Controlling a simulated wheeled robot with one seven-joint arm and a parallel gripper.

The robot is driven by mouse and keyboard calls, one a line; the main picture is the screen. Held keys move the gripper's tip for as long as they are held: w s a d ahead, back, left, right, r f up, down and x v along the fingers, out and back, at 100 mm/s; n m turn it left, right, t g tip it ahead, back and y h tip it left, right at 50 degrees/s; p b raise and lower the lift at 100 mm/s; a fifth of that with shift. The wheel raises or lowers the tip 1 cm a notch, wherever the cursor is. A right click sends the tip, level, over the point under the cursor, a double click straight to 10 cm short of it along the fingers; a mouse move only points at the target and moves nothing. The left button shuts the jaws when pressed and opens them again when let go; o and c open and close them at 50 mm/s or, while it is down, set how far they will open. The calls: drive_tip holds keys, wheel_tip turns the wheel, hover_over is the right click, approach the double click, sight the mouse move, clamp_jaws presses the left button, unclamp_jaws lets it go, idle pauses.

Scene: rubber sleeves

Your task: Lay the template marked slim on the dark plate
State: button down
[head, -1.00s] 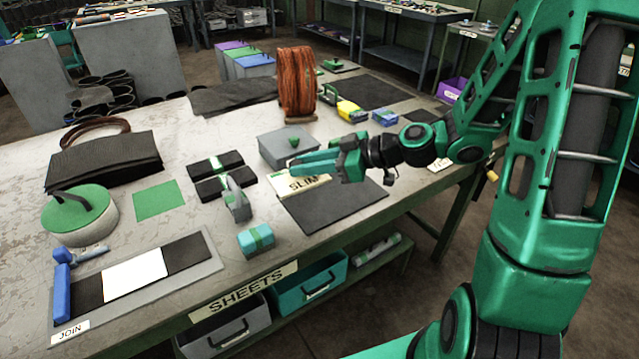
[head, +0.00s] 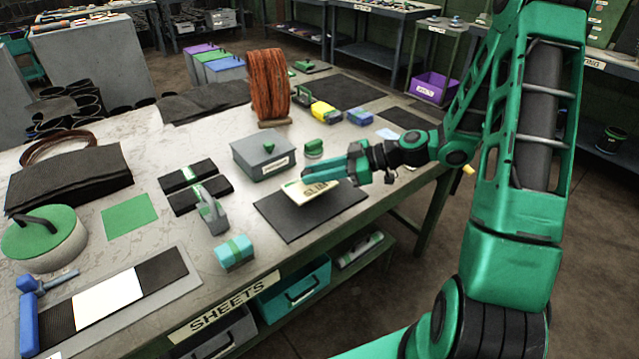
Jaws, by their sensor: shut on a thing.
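The template marked SLIM (head: 314,194) is a cream slab with dark lettering. My gripper (head: 318,176) is shut on it from the right, with green fingers across its far side. The near and left parts of the plate are bare.
A grey lidded box (head: 262,155) stands just behind the plate, with a small green-topped item (head: 314,149) beside it. A grey-handled tool (head: 211,213) and a teal block (head: 234,253) stand to the left. An orange coil (head: 269,88) stands farther back.

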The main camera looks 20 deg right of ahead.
drive_tip(key=shift+f, duration=1.85)
drive_tip(key=c, duration=1.5)
unclamp_jaws()
